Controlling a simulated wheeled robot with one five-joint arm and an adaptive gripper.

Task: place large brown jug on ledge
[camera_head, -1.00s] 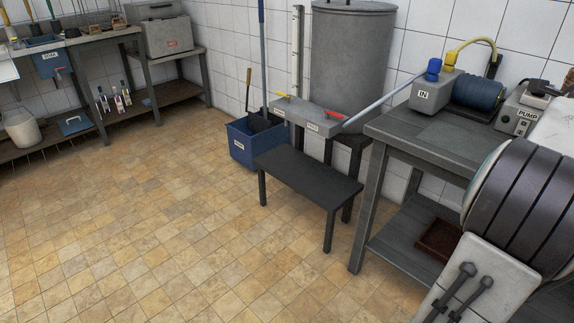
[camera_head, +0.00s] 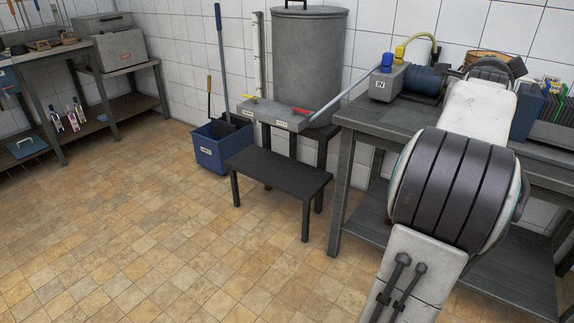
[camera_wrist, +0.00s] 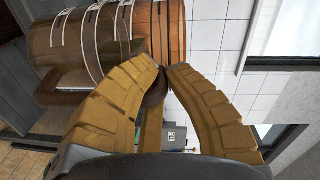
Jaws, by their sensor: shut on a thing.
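The large brown jug (camera_wrist: 62,42) fills the upper left of the wrist view, lying sideways in that picture, with pale straps around its glossy brown body. My gripper (camera_wrist: 163,73) has its two tan fingers closed at the jug's dark handle, which is mostly hidden between them. In the head view my arm covers much of the right side. A brown rounded shape (camera_head: 484,58) shows behind my arm there; I cannot tell if it is the jug. A low black bench (camera_head: 278,173) stands clear.
A grey drum (camera_head: 308,60) stands behind the ledge. A blue mop bucket (camera_head: 222,146) is left of the bench. A grey workbench (camera_head: 372,117) with an "IN" box (camera_head: 386,83) and a blue cylinder is at right. The tiled floor at left is open.

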